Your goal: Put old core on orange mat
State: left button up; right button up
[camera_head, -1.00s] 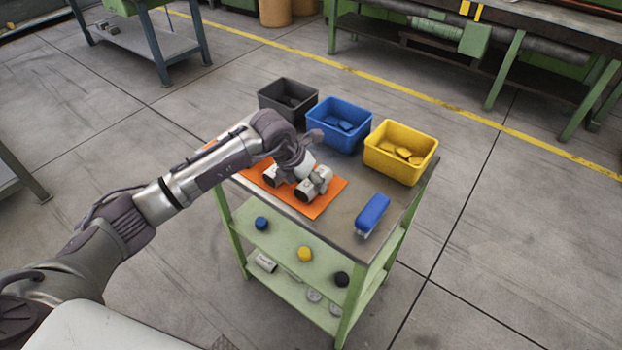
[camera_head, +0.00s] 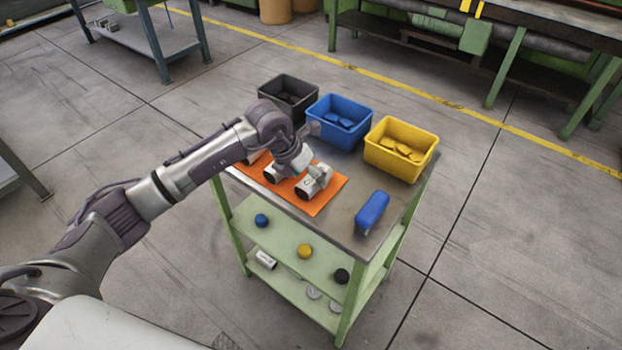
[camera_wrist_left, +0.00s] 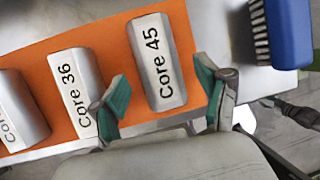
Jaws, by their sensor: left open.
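The orange mat (camera_head: 327,200) lies on the cart top. A white core marked "Core 45" (camera_wrist_left: 156,62) lies on the mat in the left wrist view; it appears as the right-hand core (camera_head: 314,181) in the head view. "Core 36" (camera_wrist_left: 80,90) lies beside it, and a third core (camera_wrist_left: 20,112) is cut off at the left edge. My left gripper (camera_wrist_left: 163,95) is open, its green-padded fingers either side of Core 45's near end, apart from it. In the head view the fingers are mostly hidden by the wrist. My right gripper is not in view.
Black (camera_head: 289,94), blue (camera_head: 339,120) and yellow (camera_head: 401,149) bins stand along the cart's back. A blue brush (camera_head: 371,212) lies right of the mat. The shelves below hold coloured round pieces and a white block (camera_head: 266,260).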

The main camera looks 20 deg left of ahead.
pick_arm(q)
jog(key=b+v, duration=0.1)
jog(key=v, duration=0.9)
jog(key=shift+b, duration=0.35)
jog(key=shift+s+a, duration=0.1)
